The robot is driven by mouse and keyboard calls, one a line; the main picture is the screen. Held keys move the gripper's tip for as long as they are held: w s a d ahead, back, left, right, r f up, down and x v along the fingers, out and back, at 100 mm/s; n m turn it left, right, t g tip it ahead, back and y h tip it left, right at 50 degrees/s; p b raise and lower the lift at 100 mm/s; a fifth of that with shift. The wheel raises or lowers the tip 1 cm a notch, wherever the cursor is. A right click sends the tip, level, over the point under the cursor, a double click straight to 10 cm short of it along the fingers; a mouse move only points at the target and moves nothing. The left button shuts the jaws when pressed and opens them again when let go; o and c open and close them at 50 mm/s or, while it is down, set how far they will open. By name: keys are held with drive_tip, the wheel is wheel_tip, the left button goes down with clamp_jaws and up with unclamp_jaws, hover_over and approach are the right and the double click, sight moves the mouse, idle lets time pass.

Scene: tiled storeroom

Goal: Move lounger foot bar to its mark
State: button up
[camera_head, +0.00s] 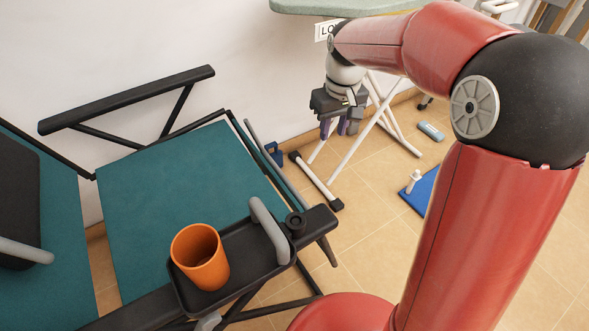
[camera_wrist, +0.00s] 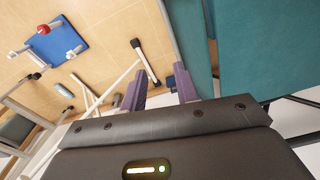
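The lounger (camera_head: 165,180) has a teal seat and black frame. A grey bar (camera_head: 262,155) runs along the seat's far right end and looks like its foot bar; it also shows as a grey tube beside the teal fabric in the wrist view (camera_wrist: 173,35). A small blue bracket (camera_head: 274,152) sits by the bar, and I cannot tell whether it is the mark. My gripper (camera_head: 339,128) hangs to the right of the bar, apart from it. In the wrist view its purple fingers (camera_wrist: 161,78) are spread with nothing held between them.
An orange cup (camera_head: 200,257) stands in the black tray (camera_head: 245,243) on the near armrest, beside a grey handle (camera_head: 269,228). White stand legs (camera_head: 350,150) with a black-ended foot (camera_head: 316,180) are close to my gripper. A blue board (camera_head: 417,193) lies on the tiles at right.

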drive_tip(key=w+a+f+n+g+y+b, duration=0.1)
drive_tip(key=w+a+f, duration=0.1)
drive_tip(key=w+f, duration=0.4)
drive_tip(key=w+a+f+n+g+y+b, duration=0.1)
drive_tip(key=w+a+f+g, duration=0.15)
drive_tip(key=f, duration=0.65)
drive_tip(key=y+b, duration=0.2)
drive_tip(key=y, duration=0.1)
approach(291, 184)
drive_tip(key=f, duration=0.1)
drive_tip(key=shift+g, duration=0.35)
drive_tip(key=x, duration=0.7)
drive_tip(key=shift+w+a+f, duration=0.1)
drive_tip(key=shift+a+f, duration=0.25)
drive_tip(key=shift+c, duration=0.4)
clamp_jaws()
